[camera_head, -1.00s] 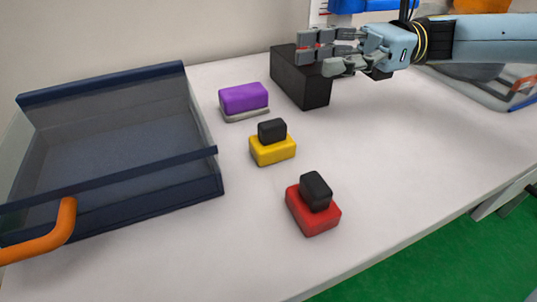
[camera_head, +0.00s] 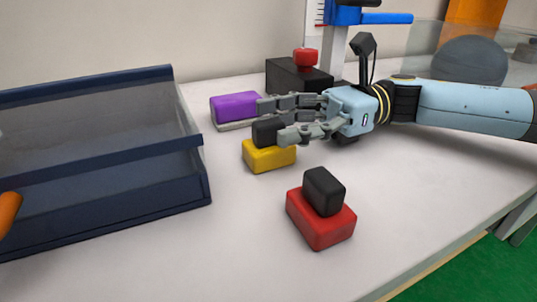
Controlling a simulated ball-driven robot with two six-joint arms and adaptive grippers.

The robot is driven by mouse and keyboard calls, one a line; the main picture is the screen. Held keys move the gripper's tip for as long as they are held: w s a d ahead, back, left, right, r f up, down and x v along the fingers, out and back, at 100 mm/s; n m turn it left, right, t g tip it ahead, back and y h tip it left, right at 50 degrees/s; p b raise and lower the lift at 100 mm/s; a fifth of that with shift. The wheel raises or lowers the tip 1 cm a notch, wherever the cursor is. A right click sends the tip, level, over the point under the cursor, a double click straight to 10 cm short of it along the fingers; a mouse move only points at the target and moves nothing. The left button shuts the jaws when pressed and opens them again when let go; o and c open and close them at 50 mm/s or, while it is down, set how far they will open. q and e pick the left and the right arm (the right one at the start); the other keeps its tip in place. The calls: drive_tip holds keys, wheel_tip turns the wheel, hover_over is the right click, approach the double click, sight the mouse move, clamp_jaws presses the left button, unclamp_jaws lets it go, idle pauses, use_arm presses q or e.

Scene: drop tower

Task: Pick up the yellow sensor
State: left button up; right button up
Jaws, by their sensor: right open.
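The yellow sensor (camera_head: 268,157) stands on the white table, a yellow block with a black block (camera_head: 267,131) on top. My right gripper (camera_head: 271,120) comes in from the right, open, with its fingertips at the sensor's black top. One finger shows on the near side of the black top and the other on its far side. I cannot tell whether they touch it. My left gripper is not in view.
A red block with a black top (camera_head: 320,219) stands nearer on the table. A purple block (camera_head: 236,107) lies behind the yellow sensor. A dark blue tray (camera_head: 110,205) is at left. A black box (camera_head: 292,75) and a blue-and-white stand (camera_head: 345,16) are behind my right gripper.

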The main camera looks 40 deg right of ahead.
drive_tip(key=shift+x, duration=0.75)
drive_tip(key=shift+w+a+b, duration=0.15)
drive_tip(key=shift+a+b, duration=0.15)
drive_tip(key=shift+a, duration=0.1)
clamp_jaws()
drive_tip(key=shift+r, duration=0.1)
